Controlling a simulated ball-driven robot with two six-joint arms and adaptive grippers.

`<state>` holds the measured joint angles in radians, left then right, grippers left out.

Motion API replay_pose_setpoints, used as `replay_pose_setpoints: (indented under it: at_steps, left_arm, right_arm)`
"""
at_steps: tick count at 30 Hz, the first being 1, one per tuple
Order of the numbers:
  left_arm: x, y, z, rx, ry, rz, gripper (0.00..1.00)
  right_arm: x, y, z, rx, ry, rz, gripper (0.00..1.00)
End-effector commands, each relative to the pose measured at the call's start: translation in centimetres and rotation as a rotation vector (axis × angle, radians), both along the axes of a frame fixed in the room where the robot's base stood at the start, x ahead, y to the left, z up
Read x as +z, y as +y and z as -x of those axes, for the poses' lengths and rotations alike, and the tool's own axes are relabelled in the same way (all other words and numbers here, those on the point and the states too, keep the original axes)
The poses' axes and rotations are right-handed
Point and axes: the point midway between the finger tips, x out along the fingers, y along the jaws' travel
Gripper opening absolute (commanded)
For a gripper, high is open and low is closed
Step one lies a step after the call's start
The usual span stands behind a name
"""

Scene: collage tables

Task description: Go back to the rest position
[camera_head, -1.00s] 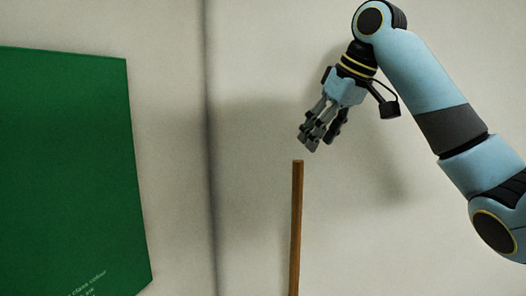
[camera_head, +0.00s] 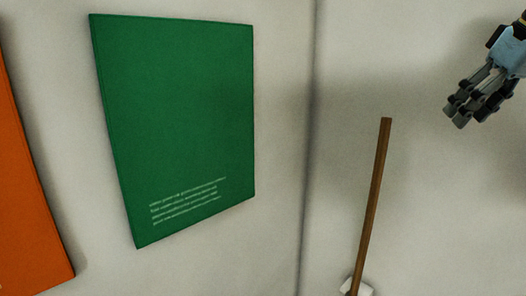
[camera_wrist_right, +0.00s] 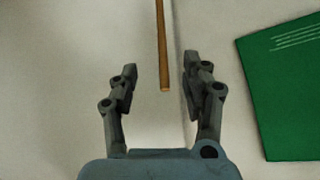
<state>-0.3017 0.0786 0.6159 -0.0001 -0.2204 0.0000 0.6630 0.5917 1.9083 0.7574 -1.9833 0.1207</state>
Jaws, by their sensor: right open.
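My right gripper (camera_head: 470,108) is at the upper right of the head view, apart from everything around it. In the right wrist view its two fingers (camera_wrist_right: 160,82) stand spread with nothing held between them. A brown wooden stick (camera_head: 375,200) rises from a white base at the lower right of the head view, left of and below the gripper. In the right wrist view the stick (camera_wrist_right: 162,45) shows beyond the fingers, its end appearing between the fingertips. My left gripper is not in view.
A green panel with pale text (camera_head: 178,120) is at the left centre of the head view. An orange panel (camera_head: 28,190) is cut off at the left edge. The white base (camera_head: 357,288) is at the bottom edge. Pale surface surrounds them, with a dark vertical seam (camera_head: 308,150).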

Motion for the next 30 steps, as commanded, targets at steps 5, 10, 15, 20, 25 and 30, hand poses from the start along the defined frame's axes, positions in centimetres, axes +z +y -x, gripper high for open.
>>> replay_pose_setpoints:
  at_steps: [5, 10, 15, 20, 25, 30]
  left_arm:
    - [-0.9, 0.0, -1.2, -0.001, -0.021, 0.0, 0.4]
    - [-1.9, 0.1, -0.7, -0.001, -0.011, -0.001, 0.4]
    - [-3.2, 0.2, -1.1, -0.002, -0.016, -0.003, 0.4]
    - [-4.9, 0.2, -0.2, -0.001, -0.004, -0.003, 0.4]
    - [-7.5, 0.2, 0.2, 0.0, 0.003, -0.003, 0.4]
    - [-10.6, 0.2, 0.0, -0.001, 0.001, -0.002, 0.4]
  right_arm:
    - [-3.0, 0.3, 0.6, 0.004, 0.038, -0.005, 0.48]
    - [-6.3, 0.9, 1.2, 0.011, 0.082, -0.019, 0.48]
    - [-11.2, 1.6, 2.1, 0.013, 0.158, -0.045, 0.48]
    - [-17.7, 2.1, 3.4, -0.004, 0.257, -0.078, 0.48]
    - [-28.2, 2.8, 5.3, -0.057, 0.382, -0.128, 0.48]
    - [-42.2, 3.4, 8.9, -0.147, 0.504, -0.17, 0.48]
